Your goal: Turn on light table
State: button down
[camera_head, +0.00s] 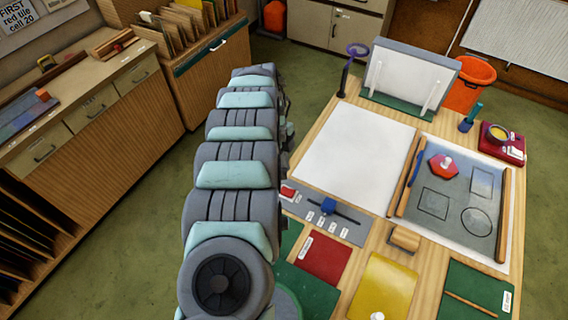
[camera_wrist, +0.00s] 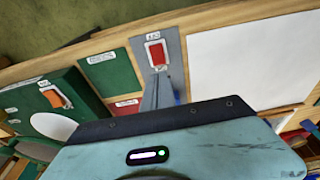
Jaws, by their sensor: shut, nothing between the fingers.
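The light table is a flat white panel (camera_head: 355,152) set in the wooden bench. It also fills the right of the wrist view (camera_wrist: 255,55). Its surface looks plain white; I cannot tell if it is lit. Beside it is a grey control strip (camera_head: 352,233) with a red rocker switch (camera_head: 288,192) at its left end and a blue slider knob (camera_head: 328,206). In the wrist view the red switch (camera_wrist: 156,53) stands upright in a white frame, ahead of my gripper (camera_wrist: 168,112).
Red (camera_head: 323,257), yellow (camera_head: 383,288) and green (camera_head: 470,290) pieces lie along the bench front. A wood-railed grey work board (camera_head: 455,215) holds a red hexagon (camera_head: 443,166). A green box with an orange switch (camera_wrist: 55,97) is left in the wrist view.

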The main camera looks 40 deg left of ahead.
aim_at(290, 191)
jog(key=f, duration=0.3)
jog(key=d+f, duration=0.1)
jog(key=f, duration=0.3)
jog(key=d+f, duration=0.1)
jog(key=f, duration=0.2)
jog(key=shift+w+f, duration=0.2)
jog(key=shift+f, duration=0.1)
jog(key=shift+a+p, duration=0.1)
jog(key=shift+p, duration=0.2)
